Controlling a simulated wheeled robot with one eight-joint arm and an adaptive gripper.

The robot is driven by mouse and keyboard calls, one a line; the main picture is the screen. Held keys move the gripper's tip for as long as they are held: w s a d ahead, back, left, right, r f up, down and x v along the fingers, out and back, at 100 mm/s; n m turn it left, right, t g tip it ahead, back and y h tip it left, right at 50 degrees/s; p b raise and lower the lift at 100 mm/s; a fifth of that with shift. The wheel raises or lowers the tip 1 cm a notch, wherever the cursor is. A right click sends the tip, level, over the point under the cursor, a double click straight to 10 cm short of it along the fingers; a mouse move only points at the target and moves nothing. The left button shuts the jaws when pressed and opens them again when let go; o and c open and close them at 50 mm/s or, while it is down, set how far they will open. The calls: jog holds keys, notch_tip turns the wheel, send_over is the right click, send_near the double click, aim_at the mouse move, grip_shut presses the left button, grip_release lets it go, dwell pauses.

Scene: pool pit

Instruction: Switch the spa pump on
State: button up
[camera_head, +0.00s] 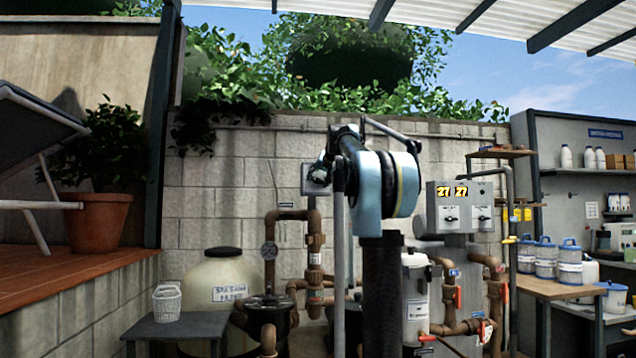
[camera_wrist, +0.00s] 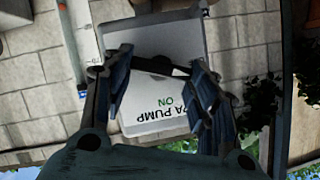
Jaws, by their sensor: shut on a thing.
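The spa pump switch is a grey box (camera_wrist: 155,116) in the wrist view. Its white plate shows part of the words "SPA PUMP" and a green "ON", both upside down. A dark switch lever (camera_wrist: 181,71) shows between my fingers. My gripper (camera_wrist: 163,62) is shut on the lever, one finger on each side; the fingers partly cover the box. In the head view the grey switch box (camera_head: 313,187) is on the block wall, with my gripper (camera_head: 322,172) in front of its right part. The lever's exact position is hard to tell.
A grey control panel (camera_head: 460,207) showing "27 27" stands right of my arm. Pipes and valves (camera_head: 314,255) and a spa sand filter (camera_head: 226,280) stand below the switch. A low table (camera_head: 178,328) holds a white basket. A shelf unit (camera_head: 580,170) is at right.

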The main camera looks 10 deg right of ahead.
jog(key=m+y, duration=0.1)
jog(key=m, duration=0.2)
jog(key=m+t+y, duration=0.1)
jog(key=shift+d+f+m+y, duration=0.3)
jog(key=shift+d, duration=0.05)
jog(key=m, duration=0.1)
jog(key=m+y, duration=0.1)
jog(key=shift+d+f+m+t, duration=0.1)
jog(key=shift+f+m+t, duration=0.15)
jog(key=shift+m+t, duration=0.15)
jog(key=shift+f+m+t+y, duration=0.25)
jog(key=shift+m+t+y, duration=0.25)
jog(key=shift+m, duration=0.9)
jog(key=o, duration=1.1)
jog(key=shift+d, duration=0.1)
jog(key=shift+c, duration=0.2)
jog(key=v, duration=1.2)
jog(key=shift+f, duration=0.2)
jog(key=shift+w, duration=0.1)
